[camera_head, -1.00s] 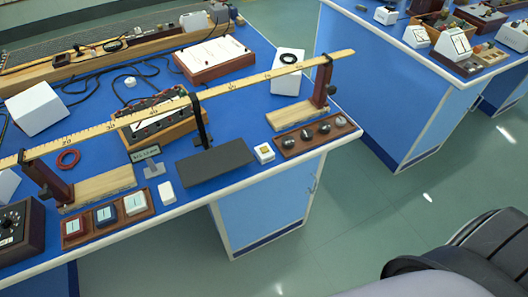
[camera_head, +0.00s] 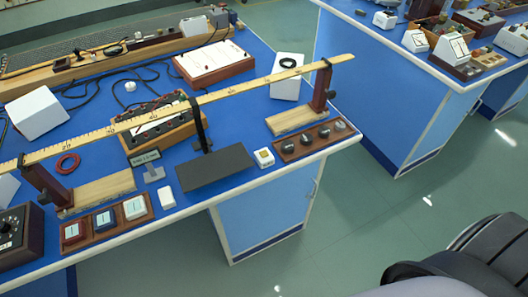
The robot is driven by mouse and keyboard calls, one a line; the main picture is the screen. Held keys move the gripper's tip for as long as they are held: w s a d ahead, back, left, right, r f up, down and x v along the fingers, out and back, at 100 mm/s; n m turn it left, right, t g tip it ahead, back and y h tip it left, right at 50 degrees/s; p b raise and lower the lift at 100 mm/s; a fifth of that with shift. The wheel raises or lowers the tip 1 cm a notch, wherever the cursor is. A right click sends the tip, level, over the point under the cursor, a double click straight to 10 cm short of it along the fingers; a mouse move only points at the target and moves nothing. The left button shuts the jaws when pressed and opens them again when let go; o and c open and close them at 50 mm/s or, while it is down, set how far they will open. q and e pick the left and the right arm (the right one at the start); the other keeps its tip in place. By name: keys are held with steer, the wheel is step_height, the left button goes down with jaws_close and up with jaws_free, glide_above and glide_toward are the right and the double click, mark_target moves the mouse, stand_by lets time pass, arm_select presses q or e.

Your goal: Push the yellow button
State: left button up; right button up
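A small white block with a yellowish patch on its top (camera_head: 264,157) sits near the front edge of the blue bench, right of a dark flat plate (camera_head: 216,168). It is the clearest yellow detail among the small devices; I cannot tell for sure that it is the yellow button. A wooden strip at the front left holds three square rocker switches: a red one (camera_head: 73,231), a blue one (camera_head: 104,218) and a pale one (camera_head: 135,207). Neither of my grippers is in view.
A long yellow ruler (camera_head: 242,93) spans the bench on raised supports. A wooden strip with several dark knobs (camera_head: 322,134) lies right of the white block. A second bench (camera_head: 382,32) stands beyond an aisle. A dark rounded shape (camera_head: 485,262) fills the bottom right corner.

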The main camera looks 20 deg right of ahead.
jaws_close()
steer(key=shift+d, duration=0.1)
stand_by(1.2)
